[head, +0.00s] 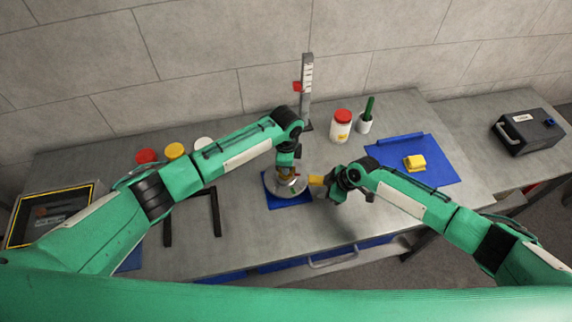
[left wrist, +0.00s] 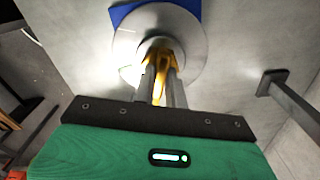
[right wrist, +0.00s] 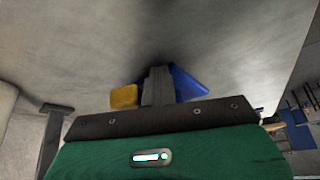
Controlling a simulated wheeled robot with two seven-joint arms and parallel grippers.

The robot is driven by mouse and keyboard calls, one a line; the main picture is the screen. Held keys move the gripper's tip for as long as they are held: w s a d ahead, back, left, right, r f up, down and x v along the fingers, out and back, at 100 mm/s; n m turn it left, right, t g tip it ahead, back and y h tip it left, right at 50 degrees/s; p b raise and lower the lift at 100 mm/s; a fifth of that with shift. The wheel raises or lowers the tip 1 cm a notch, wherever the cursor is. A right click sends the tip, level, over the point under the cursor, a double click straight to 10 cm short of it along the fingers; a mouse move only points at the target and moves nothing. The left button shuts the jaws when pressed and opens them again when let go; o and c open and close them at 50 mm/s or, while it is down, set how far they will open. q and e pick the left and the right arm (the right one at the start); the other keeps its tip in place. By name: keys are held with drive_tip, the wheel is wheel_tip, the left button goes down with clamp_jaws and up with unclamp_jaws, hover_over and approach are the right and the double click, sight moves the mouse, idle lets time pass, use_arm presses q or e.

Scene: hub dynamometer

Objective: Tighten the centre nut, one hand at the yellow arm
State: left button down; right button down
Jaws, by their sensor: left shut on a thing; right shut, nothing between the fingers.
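The hub dynamometer, a round silver disc (head: 289,187) on a blue base (head: 290,205), sits near the middle of the bench. The disc also shows in the left wrist view (left wrist: 128,42). My left gripper (head: 287,172) reaches down over the disc's centre. Its fingers are shut on a yellow-gold piece (left wrist: 163,60), seemingly the centre nut, mostly hidden by the fingers. The yellow arm's end (head: 316,180) sticks out to the right of the disc. My right gripper (head: 326,190) is shut and empty beside that yellow end, which shows left of its fingers in the right wrist view (right wrist: 124,96).
An upright scale post (head: 307,90) with a red marker stands behind the hub. A red-lidded jar (head: 341,126) and a white cup (head: 364,123) stand to its right. A blue mat (head: 440,165) carries a yellow block (head: 414,162). A black frame (head: 217,212) stands left.

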use_arm(q)
drive_tip(key=shift+r, duration=0.1)
use_arm(e)
drive_tip(key=shift+w+d, duration=0.15)
drive_tip(key=shift+w, duration=0.45)
drive_tip(key=shift+w, duration=1.5)
drive_tip(key=shift+w, duration=0.1)
drive_tip(key=shift+w+a, duration=0.25)
drive_tip(key=shift+w, duration=0.4)
drive_tip(key=shift+w+a, duration=0.2)
drive_tip(key=shift+w, duration=0.45)
